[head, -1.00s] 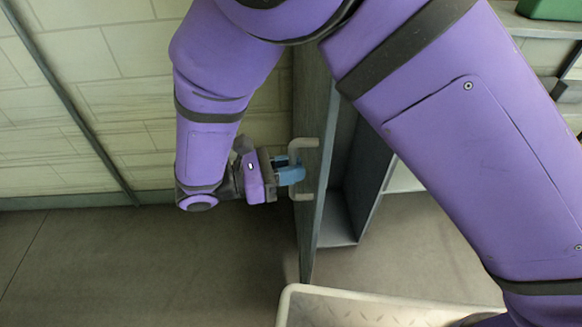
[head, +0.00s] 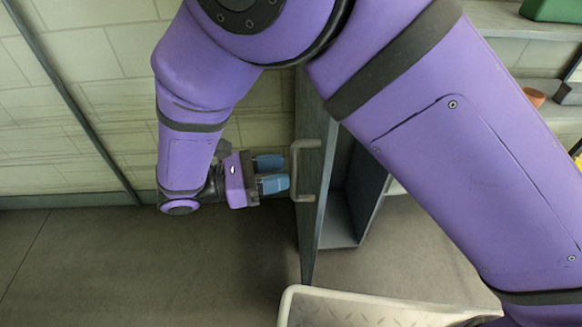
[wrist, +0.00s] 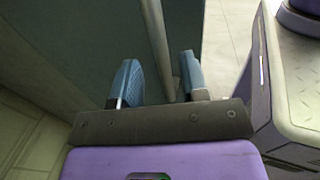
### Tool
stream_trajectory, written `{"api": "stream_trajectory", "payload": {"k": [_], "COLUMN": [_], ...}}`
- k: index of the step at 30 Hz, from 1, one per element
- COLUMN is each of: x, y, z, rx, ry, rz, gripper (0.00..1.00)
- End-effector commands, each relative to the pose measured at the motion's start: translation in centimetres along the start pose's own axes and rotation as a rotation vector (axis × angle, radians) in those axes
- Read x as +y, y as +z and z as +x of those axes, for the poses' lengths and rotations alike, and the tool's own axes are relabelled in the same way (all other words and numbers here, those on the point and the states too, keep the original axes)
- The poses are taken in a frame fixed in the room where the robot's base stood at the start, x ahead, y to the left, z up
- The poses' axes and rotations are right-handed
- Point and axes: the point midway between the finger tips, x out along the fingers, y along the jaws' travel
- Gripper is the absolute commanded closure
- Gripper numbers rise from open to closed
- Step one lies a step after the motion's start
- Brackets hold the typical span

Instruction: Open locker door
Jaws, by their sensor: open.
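The grey-green locker door (head: 309,215) stands swung out, seen nearly edge-on in the head view, with the dark locker interior (head: 342,228) showing to its right. A pale bracket-shaped handle (head: 306,144) sticks out from the door's left face. My gripper (head: 282,173) is open, its two blue fingers pointing at the handle from the left. The fingertips lie just short of the handle bar and look empty. In the wrist view, the handle (wrist: 157,40) runs beyond and between the spread fingers (wrist: 160,82), beside the door's face (wrist: 85,40). Contact cannot be told.
A tiled wall (head: 60,125) stands at the left and behind. Grey floor (head: 150,260) is clear left of the door. Shelves (head: 500,22) with a green box (head: 550,10) and a small orange item (head: 534,97) are at the upper right.

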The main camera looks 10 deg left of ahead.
Motion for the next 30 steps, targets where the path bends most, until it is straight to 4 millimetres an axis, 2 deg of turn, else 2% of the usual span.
{"api": "stream_trajectory", "payload": {"k": [1,6,12,18,30], "x": [0.0,0.1,0.0,0.1,0.1], "y": [-0.1,-0.1,-0.1,0.0,0.0], "z": [-1.1,-4.4,-6.4,-7.1,-7.1], "rx": [0.002,0.001,0.0,0.0,0.0], "ry": [0.002,0.0,0.0,-0.001,-0.002], "rz": [0.001,0.0,0.0,0.0,0.0], "gripper": [0.59,0.59,0.59,0.59,0.59]}}
